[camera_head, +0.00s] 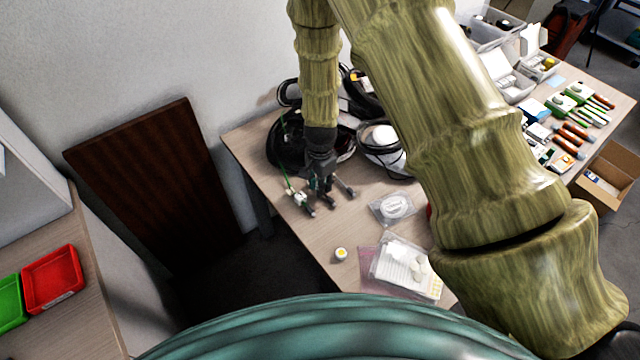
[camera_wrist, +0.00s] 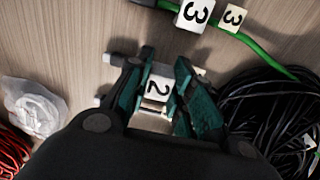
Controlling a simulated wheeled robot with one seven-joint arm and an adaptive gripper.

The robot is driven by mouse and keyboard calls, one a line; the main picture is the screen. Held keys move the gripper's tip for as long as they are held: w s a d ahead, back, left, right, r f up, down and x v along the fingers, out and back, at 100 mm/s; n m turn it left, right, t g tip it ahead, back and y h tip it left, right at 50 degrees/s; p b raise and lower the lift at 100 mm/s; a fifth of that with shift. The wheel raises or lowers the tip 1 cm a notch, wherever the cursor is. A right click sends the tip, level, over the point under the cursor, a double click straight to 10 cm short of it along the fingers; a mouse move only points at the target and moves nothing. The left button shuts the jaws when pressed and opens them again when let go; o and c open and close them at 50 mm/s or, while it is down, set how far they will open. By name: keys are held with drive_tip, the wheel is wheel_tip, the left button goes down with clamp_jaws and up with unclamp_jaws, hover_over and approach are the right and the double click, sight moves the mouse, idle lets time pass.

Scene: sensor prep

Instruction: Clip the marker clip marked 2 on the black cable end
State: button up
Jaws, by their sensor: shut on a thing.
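The white marker clip marked 2 (camera_wrist: 158,87) is between the teal fingers of my gripper (camera_wrist: 163,72) in the wrist view, with its number facing the camera. My gripper is shut on it, low over the table. In the head view my gripper (camera_head: 322,186) is near the table's left edge; the clip is too small to make out there. A coil of black cable (camera_wrist: 268,108) lies to the right in the wrist view. Grey rod-like pieces (camera_wrist: 119,60) show behind the fingers; I cannot tell whether one is the black cable's end, or whether the clip touches it.
A green cable (camera_wrist: 262,53) carries two white tags marked 3 (camera_wrist: 195,13) beyond my gripper. A clear bag (camera_wrist: 34,108) with a white coil and red cable (camera_wrist: 12,150) lie left. In the head view, bare table (camera_head: 335,222) lies in front of my gripper.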

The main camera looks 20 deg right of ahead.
drive_tip(key=shift+r+p, duration=1.3)
drive_tip(key=shift+r, duration=0.75)
drive_tip(key=shift+s, duration=0.1)
drive_tip(key=n, duration=0.1)
drive_tip(key=s+n+b, duration=0.1)
drive_tip(key=n, duration=0.1)
drive_tip(key=shift+s+a+r, duration=0.1)
drive_tip(key=shift+s+r, duration=0.05)
drive_tip(key=n, duration=0.1)
drive_tip(key=s+n, duration=0.1)
drive_tip(key=s+n+b, duration=0.1)
drive_tip(key=n, duration=0.1)
drive_tip(key=shift+a+r, duration=0.15)
drive_tip(key=shift+r, duration=0.1)
drive_tip(key=s+n, duration=0.1)
drive_tip(key=n, duration=0.1)
drive_tip(key=s+n+b, duration=0.1)
drive_tip(key=n, duration=0.1)
drive_tip(key=s+r+n, duration=0.1)
drive_tip(key=n, duration=0.2)
drive_tip(key=shift+s+a+r, duration=0.1)
drive_tip(key=shift+s+a, duration=0.05)
drive_tip(key=shift+a, duration=0.15)
